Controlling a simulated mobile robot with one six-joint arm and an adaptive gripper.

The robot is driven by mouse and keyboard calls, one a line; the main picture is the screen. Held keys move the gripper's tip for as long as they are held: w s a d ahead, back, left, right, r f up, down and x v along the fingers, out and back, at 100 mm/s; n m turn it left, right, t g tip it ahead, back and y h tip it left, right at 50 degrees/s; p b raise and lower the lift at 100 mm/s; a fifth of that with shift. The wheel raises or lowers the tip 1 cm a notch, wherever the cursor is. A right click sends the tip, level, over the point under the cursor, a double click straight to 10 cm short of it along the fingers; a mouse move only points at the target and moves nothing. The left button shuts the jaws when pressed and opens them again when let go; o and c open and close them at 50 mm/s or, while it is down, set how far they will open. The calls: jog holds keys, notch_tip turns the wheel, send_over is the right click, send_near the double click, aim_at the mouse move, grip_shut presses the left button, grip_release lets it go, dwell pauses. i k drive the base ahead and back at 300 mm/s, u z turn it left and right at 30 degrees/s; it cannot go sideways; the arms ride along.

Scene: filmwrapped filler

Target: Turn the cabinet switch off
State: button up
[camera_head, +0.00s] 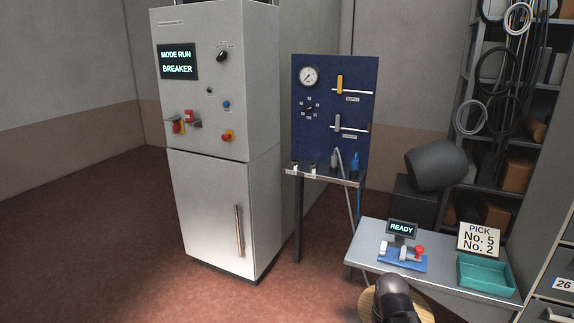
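The tall light-grey cabinet (205,205) stands left of centre. Its lit display (178,61) reads "MODE RUN BREAKER". A black rotary knob (222,56) sits right of the display. The labels and exact switch positions are too small to read. I cannot make out my gripper in this view.
A blue panel (315,130) with a gauge and sliders stands right of the cabinet. A grey bench (365,250) holds a "READY" display (402,228) and a teal tray (485,272). Dark rounded shapes (437,165) show at right and bottom. Floor before the cabinet is clear.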

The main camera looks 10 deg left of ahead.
aim_at(177, 127)
jog(key=u, duration=0.2)
jog(key=i, duration=0.85)
jog(key=u, duration=0.65)
jog(key=i, duration=1.4)
jog(key=u, duration=0.5)
jog(key=k, duration=0.65)
jog(key=u, duration=0.5)
jog(key=i, duration=1.15)
jog(key=u, duration=0.05)
